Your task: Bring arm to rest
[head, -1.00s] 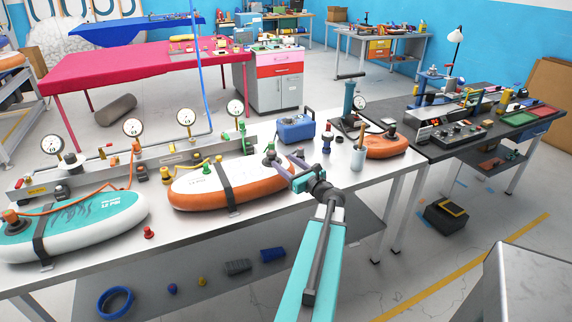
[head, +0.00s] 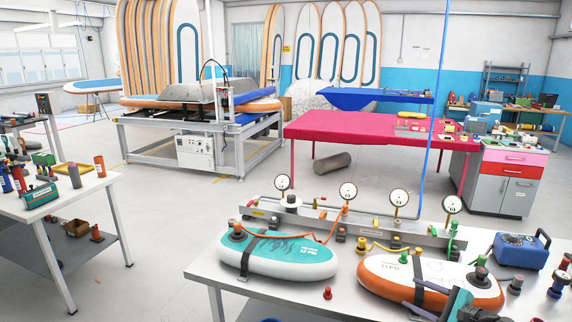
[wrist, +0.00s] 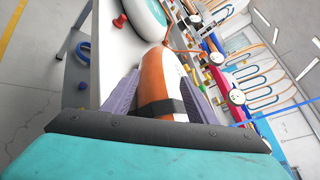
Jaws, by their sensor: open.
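My gripper (head: 408,293) shows at the bottom right of the head view, at the end of my teal arm, over the front of the orange-and-white board (head: 385,268). In the wrist view my gripper (wrist: 162,75) has its two purple fingers spread apart, with nothing held between them. The orange-and-white board (wrist: 152,75) with its black strap appears beyond and between the fingers. Whether the fingers touch the board cannot be told. Most of my arm is cut off by the head view's lower edge.
A teal-and-white board (head: 290,262), a red plug (head: 327,293) and a gauge manifold (head: 330,224) share the white bench (head: 215,268). A blue box (head: 520,250) stands at the right. Another bench (head: 98,184) is at left. Open floor (head: 180,225) lies between the benches.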

